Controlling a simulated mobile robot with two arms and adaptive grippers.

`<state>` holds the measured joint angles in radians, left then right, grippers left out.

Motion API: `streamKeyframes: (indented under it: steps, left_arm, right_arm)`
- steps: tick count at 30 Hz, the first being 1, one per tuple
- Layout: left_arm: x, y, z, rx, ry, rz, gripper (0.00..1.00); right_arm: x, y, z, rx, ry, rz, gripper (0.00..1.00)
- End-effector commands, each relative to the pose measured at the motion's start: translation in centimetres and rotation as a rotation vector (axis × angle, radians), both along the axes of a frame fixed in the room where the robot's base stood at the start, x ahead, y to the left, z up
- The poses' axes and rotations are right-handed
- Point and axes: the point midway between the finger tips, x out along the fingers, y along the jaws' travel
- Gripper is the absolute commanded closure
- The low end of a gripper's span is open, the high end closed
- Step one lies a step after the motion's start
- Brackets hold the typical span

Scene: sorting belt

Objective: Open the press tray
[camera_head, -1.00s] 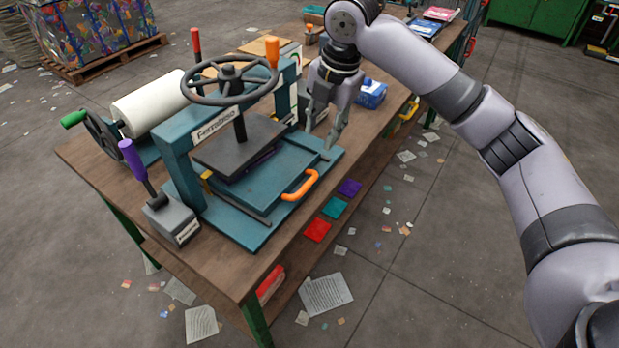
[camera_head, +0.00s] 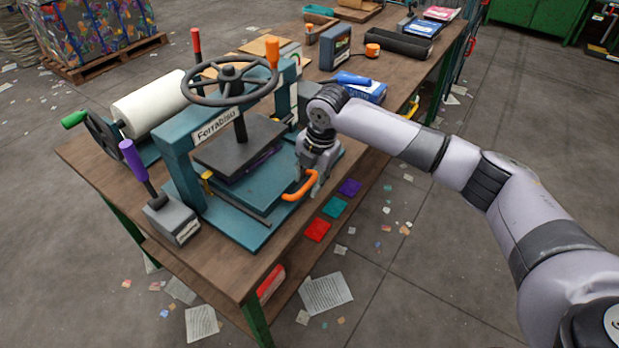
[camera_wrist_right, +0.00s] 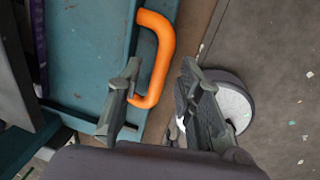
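The teal press tray (camera_head: 268,182) lies under the press's dark plate, with an orange handle (camera_head: 301,187) on its front edge. The tray (camera_wrist_right: 82,45) and the curved handle (camera_wrist_right: 162,50) also show in the right wrist view. My right gripper (camera_head: 309,182) points down at the right end of the handle. In the right wrist view my right gripper (camera_wrist_right: 160,80) is open, with one finger on each side of the handle's near part. Whether a finger touches the handle cannot be told. My left gripper is not in view.
The press's handwheel (camera_head: 230,82) stands above the tray. A purple-handled lever box (camera_head: 172,217) stands at its left. A blue box (camera_head: 362,90) lies behind my right arm.

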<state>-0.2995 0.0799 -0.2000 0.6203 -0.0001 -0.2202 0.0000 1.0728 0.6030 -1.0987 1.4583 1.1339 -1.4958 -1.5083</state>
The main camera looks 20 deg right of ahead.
Motion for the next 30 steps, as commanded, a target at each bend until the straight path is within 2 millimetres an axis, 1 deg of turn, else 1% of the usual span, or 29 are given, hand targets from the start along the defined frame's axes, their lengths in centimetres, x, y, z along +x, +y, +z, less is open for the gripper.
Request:
streamKeyframes:
  steps: [7, 8, 22, 30]
  left_arm:
    - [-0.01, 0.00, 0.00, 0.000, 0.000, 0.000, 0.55]
    - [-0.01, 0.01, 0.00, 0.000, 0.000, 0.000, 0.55]
    - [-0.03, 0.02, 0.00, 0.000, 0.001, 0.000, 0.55]
    - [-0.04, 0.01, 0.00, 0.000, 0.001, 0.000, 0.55]
  right_arm:
    - [0.00, 0.02, -0.12, -0.001, 0.001, 0.000, 0.67]
    - [-0.01, 0.02, -0.12, -0.001, 0.001, 0.000, 0.68]
    - [-0.02, 0.01, -0.08, 0.000, 0.001, 0.000, 1.00]
    - [-0.02, 0.01, -0.08, 0.000, 0.001, 0.000, 1.00]
